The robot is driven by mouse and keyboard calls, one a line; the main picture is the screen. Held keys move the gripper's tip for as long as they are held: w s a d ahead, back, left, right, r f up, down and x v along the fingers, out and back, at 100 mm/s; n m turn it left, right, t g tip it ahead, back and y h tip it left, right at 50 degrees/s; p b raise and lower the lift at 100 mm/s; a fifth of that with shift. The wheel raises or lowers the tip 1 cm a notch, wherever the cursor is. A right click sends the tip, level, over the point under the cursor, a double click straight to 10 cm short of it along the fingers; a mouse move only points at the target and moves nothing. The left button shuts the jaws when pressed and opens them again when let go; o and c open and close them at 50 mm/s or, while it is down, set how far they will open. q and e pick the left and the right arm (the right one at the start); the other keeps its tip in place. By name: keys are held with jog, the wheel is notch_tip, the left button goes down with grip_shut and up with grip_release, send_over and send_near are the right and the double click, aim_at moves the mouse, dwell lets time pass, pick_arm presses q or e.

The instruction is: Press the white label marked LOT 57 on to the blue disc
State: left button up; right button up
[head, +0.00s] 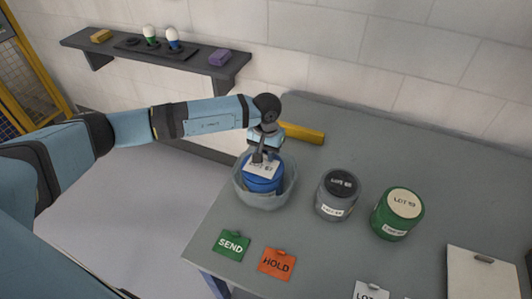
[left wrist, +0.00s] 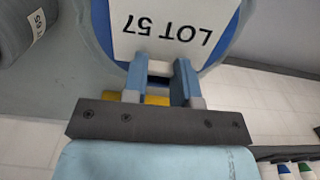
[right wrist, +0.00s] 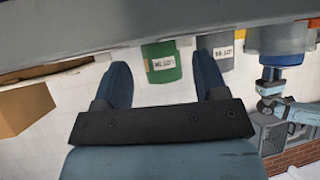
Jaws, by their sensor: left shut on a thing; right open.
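The white LOT 57 label (head: 262,169) lies over the top of the blue disc (head: 263,184), which sits in a translucent bowl (head: 283,198). My left gripper (head: 262,154) is above the bowl, shut on the label's edge. In the left wrist view, the label (left wrist: 172,28) reads upside down in front of the blue disc (left wrist: 226,48), with my left gripper's fingers (left wrist: 164,72) at its edge. I cannot tell whether the label touches the disc all over. My right gripper (right wrist: 163,70) is open and empty; the head view does not show it.
A grey jar with a black lid (head: 337,196) and a green jar labelled LOT 19 (head: 397,214) stand right of the bowl. Green SEND (head: 231,245) and orange HOLD (head: 277,264) cards lie in front. A yellow bar (head: 303,133) lies behind. A wall shelf (head: 196,70) holds small items.

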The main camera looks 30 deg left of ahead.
jog(key=shift+a+f, duration=0.15)
jog(key=shift+f, duration=0.05)
pick_arm(q)
jog(key=shift+f+b, duration=0.1)
jog(key=shift+b, duration=0.25)
pick_arm(e)
jog(key=shift+f, duration=0.25)
pick_arm(q)
jog(key=shift+s+f+b, duration=0.2)
jog(key=shift+f+b, duration=0.05)
jog(key=shift+b, duration=0.25)
pick_arm(e)
jog(key=shift+s+f, duration=0.1)
dwell(1.3)
pick_arm(q)
jog(key=o, duration=1.3)
jog(key=shift+o, duration=0.2)
jog(key=shift+r, duration=0.15)
